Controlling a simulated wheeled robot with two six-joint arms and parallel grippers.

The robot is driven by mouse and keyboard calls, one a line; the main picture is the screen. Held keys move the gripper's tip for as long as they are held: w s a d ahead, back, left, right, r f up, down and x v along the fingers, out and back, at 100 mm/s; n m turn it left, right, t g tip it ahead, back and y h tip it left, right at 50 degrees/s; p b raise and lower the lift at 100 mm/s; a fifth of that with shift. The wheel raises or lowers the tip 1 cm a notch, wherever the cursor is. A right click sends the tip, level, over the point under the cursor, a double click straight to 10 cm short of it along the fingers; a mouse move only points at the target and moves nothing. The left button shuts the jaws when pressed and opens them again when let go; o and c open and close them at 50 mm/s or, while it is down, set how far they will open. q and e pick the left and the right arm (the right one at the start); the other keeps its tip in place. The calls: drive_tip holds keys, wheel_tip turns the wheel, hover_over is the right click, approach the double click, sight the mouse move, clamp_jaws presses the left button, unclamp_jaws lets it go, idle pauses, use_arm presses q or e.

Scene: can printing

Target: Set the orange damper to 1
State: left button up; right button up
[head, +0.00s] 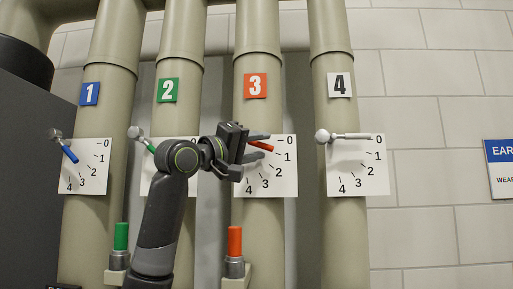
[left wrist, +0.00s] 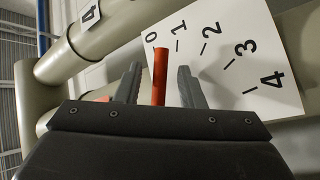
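The orange damper's handle (head: 262,146) is on the pipe with the orange 3 label (head: 255,85). In the head view it slants down to the right, close to the 1 mark on its white scale plate (head: 284,183). In the left wrist view the handle (left wrist: 160,75) points between 0 and 1, seen at an angle. My left gripper (head: 257,146) is open, with one finger on each side of the handle. In the left wrist view gaps show between the handle and both fingers (left wrist: 158,84). The damper's pivot is hidden behind my gripper. My right gripper is not in view.
The blue handle (head: 70,153) on pipe 1, the green handle (head: 150,146) on pipe 2 and the white handle (head: 352,136) on pipe 4 are nearby. A green cylinder (head: 121,237) and an orange cylinder (head: 235,242) stand below. A dark cabinet (head: 30,180) is at left.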

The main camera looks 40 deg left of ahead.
use_arm(q)
drive_tip(key=shift+s+f, duration=0.1)
drive_tip(key=shift+s, duration=0.05)
drive_tip(key=shift+s+a+f+b, duration=0.1)
drive_tip(key=shift+s+b, duration=0.15)
drive_tip(key=shift+b, duration=0.05)
drive_tip(key=b+v, duration=0.8)
drive_tip(key=v, duration=0.8)
drive_tip(key=shift+s, duration=0.25)
drive_tip(key=shift+f, duration=0.15)
